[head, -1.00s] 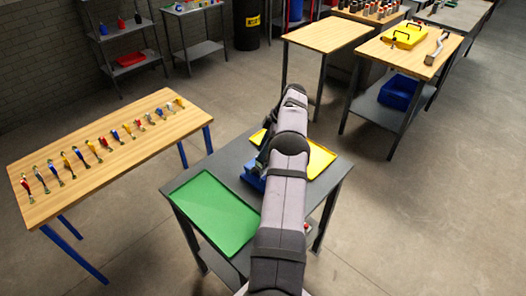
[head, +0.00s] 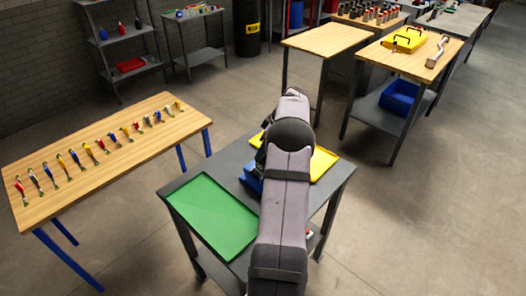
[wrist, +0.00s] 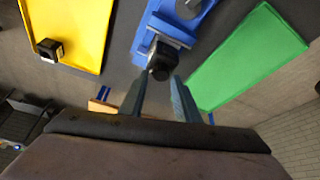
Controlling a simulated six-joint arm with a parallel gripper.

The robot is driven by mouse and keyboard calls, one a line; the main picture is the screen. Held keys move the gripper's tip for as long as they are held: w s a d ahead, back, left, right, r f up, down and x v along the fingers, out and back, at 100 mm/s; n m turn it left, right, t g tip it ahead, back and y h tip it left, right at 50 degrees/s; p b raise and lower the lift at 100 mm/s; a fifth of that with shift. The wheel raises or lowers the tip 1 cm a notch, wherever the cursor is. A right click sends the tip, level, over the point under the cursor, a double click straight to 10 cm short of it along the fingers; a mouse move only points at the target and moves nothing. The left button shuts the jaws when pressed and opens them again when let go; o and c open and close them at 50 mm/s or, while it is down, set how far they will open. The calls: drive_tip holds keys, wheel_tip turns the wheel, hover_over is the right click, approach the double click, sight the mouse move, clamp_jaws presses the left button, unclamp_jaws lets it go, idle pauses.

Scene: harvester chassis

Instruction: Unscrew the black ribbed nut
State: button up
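The black ribbed nut (wrist: 163,64) shows in the wrist view as a dark round part at the front of a blue vise (wrist: 203,22). Grey vise jaws are beside it. My gripper (wrist: 158,80) reaches up from the bottom of the wrist view with two separate fingers. It is open, with its tips just short of or beside the nut; I cannot tell whether they touch it. In the head view my arm hides the nut and gripper, and only a bit of the blue vise (head: 251,178) shows.
A yellow tray (wrist: 85,18) with a small black part (wrist: 50,49) lies left of the vise in the wrist view. An empty green tray (wrist: 245,62) lies right. In the head view, a wooden table (head: 100,150) with several coloured tools stands left.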

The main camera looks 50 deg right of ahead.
drive_tip(key=shift+f+m+h+b, duration=0.15)
drive_tip(key=shift+m+h+b, duration=0.25)
drive_tip(key=shift+m+b, duration=0.5)
drive_tip(key=shift+m+h, duration=0.5)
drive_tip(key=shift+m, duration=0.9)
drive_tip(key=shift+r+m+h, duration=0.2)
drive_tip(key=shift+m+h, duration=0.1)
drive_tip(key=shift+m, duration=0.5)
drive_tip(key=m+p, duration=0.1)
drive_tip(key=m, duration=0.1)
drive_tip(key=shift+r+m+h+p, duration=0.1)
drive_tip(key=shift+m+h+p, duration=0.2)
drive_tip(key=shift+h, duration=0.1)
drive_tip(key=shift+m, duration=0.5)
drive_tip(key=shift+h+p, duration=0.3)
drive_tip(key=shift+p, duration=0.2)
